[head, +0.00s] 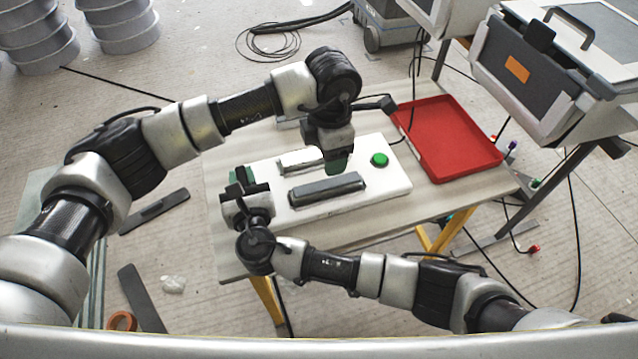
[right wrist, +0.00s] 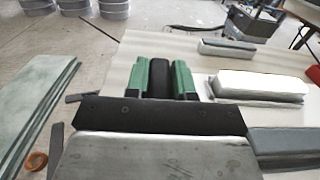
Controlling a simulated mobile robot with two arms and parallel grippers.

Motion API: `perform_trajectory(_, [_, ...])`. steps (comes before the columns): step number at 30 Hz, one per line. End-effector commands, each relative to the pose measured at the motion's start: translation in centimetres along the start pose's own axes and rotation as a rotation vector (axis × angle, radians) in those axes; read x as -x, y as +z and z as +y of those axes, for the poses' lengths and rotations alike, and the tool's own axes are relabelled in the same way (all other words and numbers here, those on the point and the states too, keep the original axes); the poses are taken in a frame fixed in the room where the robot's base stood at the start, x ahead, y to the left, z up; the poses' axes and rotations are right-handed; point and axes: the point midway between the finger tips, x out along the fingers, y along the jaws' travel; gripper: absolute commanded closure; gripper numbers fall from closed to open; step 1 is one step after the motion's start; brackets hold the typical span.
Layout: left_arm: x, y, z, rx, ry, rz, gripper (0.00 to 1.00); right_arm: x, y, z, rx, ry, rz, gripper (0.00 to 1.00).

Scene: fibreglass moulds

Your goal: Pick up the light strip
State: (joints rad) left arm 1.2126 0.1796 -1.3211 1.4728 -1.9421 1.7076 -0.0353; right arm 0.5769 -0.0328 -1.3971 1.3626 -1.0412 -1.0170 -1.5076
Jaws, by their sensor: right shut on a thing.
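The light strip (head: 296,160), a white bar, lies on the white board (head: 385,190); it also shows in the right wrist view (right wrist: 262,84). A dark grey strip (head: 327,188) lies in front of it. My left gripper (head: 338,163) points down at the light strip's right end and hides part of it. I cannot tell whether its fingers are open or touch the strip. My right gripper (head: 241,175) is at the board's left end, left of both strips. Its green fingers are shut on a black piece (right wrist: 159,78).
A green button (head: 379,159) sits on the board, right of my left gripper. An empty red tray (head: 450,140) lies at the table's right. Another grey-topped strip (right wrist: 227,48) lies behind the light strip. Grey cases (head: 545,65) stand at the upper right.

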Motion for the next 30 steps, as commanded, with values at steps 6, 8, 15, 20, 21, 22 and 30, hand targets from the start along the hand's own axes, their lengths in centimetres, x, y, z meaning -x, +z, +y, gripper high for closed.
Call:
perform_trajectory(6, [-3.4,0.0,-0.1,0.002,-0.002,0.000,0.38,0.0,0.0,0.0,0.001,-0.001,0.000,1.00])
perform_trajectory(8, [-3.7,0.0,0.0,0.001,0.000,0.000,0.38,0.0,0.0,0.0,0.001,-0.001,0.000,1.00])
perform_trajectory(15, [-5.6,-0.1,-0.2,0.002,-0.003,0.001,0.38,0.0,0.0,0.0,0.001,-0.001,0.000,1.00])
perform_trajectory(20, [-8.0,-0.2,-0.3,0.003,-0.002,0.001,0.38,0.0,0.0,0.0,0.001,-0.001,0.000,1.00])
perform_trajectory(21, [-8.5,-0.2,-0.3,0.003,-0.003,0.001,0.38,0.0,0.0,0.0,0.001,-0.001,0.000,1.00])
perform_trajectory(22, [-8.8,-0.3,-0.3,0.003,-0.002,0.001,0.38,0.0,0.0,0.0,0.001,-0.001,0.000,1.00])
perform_trajectory(30, [-9.1,-0.2,-0.2,0.002,0.001,0.000,0.41,0.0,0.0,0.0,0.001,-0.001,0.000,1.00])
